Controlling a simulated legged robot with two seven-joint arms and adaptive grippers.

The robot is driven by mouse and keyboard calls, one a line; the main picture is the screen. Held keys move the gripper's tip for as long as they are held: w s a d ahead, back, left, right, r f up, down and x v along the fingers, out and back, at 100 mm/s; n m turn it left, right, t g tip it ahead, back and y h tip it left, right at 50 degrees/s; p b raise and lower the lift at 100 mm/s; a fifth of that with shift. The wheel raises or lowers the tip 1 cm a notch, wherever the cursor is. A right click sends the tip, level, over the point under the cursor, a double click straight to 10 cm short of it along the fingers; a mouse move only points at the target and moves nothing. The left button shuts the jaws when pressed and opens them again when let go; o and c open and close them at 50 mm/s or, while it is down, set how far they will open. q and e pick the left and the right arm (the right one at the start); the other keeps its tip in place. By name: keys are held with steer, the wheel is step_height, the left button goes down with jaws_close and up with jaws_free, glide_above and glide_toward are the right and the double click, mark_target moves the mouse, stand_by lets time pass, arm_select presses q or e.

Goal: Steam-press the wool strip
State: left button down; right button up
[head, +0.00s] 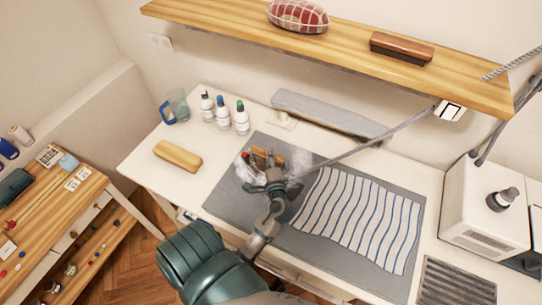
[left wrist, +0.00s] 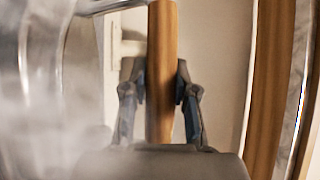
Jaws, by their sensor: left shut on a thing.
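My left gripper (head: 270,176) is over the grey pressing mat (head: 228,203), shut on the wooden handle of the steam iron (head: 262,155). In the left wrist view the handle (left wrist: 162,70) stands between the two fingers (left wrist: 155,85). White steam surrounds the iron; its soleplate is hidden, so I cannot tell whether it touches the mat. A white cloth with dark blue stripes (head: 360,219) lies flat on the mat, right of the iron. I cannot make out a separate wool strip. My right gripper is not in view.
Several bottles (head: 222,114) and a jug (head: 178,106) stand at the back left, near a wooden block (head: 178,156). A sleeve board (head: 330,114) lies behind the mat. The grey cord (head: 375,142) runs right. A white machine (head: 482,205) and metal grate (head: 455,284) are at right.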

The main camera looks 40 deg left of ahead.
mark_target(255, 150)
arm_select(q)
steer(key=shift+s+a+r+p, duration=0.1)
steer(key=shift+s+a+p, duration=0.15)
steer(key=shift+a, duration=0.65)
steer(key=shift+s+a+p, duration=0.15)
steer(key=shift+s+a, duration=0.15)
steer(key=shift+a, duration=0.55)
steer(key=shift+s+a+r+p, duration=0.1)
steer(key=shift+s+a+p, duration=0.15)
steer(key=shift+a, duration=0.65)
steer(key=shift+s, duration=0.2)
steer(key=shift+s+d, duration=0.25)
steer(key=shift+s, duration=0.45)
steer(key=shift+s+d, duration=0.2)
steer(key=shift+s, duration=0.5)
steer(key=shift+r, duration=0.1)
step_height(255, 150, up, 7)
steer(key=p, duration=0.6)
steer(key=shift+p, duration=0.3)
steer(key=shift+w, duration=0.1)
